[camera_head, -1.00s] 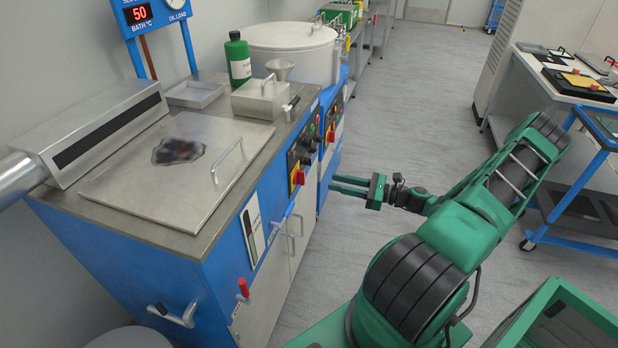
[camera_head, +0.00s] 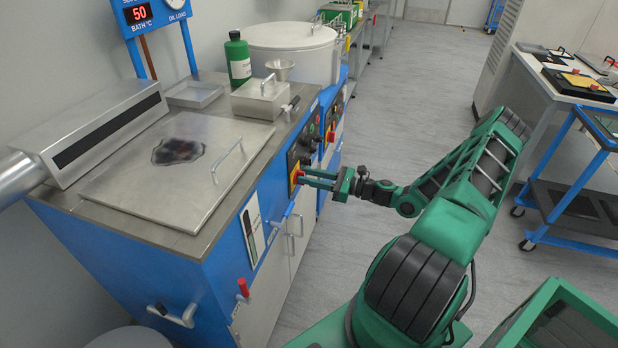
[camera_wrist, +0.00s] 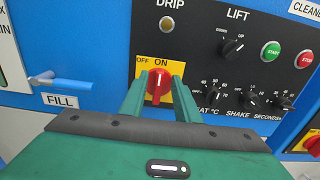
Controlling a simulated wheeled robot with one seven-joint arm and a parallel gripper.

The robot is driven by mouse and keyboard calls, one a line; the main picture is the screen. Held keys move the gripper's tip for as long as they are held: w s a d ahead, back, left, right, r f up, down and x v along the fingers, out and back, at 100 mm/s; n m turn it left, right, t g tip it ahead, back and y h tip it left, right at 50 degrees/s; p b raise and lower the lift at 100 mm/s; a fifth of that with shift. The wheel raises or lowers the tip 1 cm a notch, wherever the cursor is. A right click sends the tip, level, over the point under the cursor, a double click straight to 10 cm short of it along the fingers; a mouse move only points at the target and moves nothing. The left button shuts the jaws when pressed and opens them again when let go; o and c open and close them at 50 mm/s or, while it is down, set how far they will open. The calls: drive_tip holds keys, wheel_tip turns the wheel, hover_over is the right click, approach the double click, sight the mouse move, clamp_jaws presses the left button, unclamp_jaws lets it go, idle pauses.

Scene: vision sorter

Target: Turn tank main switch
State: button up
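The main switch (camera_wrist: 157,88) is a red rotary knob on a yellow plate marked OFF and ON. It sits on the black panel (camera_wrist: 215,55) on the blue front of the tank (camera_head: 215,255). In the wrist view the knob points roughly upright, near the ON label. My gripper (camera_wrist: 158,95) is open, with one green finger on each side of the knob. Whether the fingers touch it I cannot tell. In the head view my gripper (camera_head: 304,178) reaches the switch from the right, and its fingertips partly cover the switch.
A FILL valve with a blue lever (camera_wrist: 60,82) is left of the panel. LIFT, temperature and shake knobs and a green START button (camera_wrist: 271,51) are to the right. Another red-yellow switch (camera_wrist: 312,145) is at lower right. Clear floor (camera_head: 420,110) lies behind my arm.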

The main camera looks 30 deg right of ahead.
clamp_jaws()
drive_tip(key=shift+d, duration=0.1)
drive_tip(key=shift+s+a+f+n, duration=0.15)
drive_tip(key=shift+a+f+n, duration=0.1)
drive_tip(key=shift+n, duration=2.75)
drive_tip(key=shift+s+a+f+n, duration=0.15)
drive_tip(key=shift+f+n, duration=0.15)
drive_tip(key=shift+n, duration=2.7)
drive_tip(key=shift+s+a+f+n, duration=0.15)
drive_tip(key=shift+f+n, duration=0.1)
drive_tip(key=shift+n, duration=2.75)
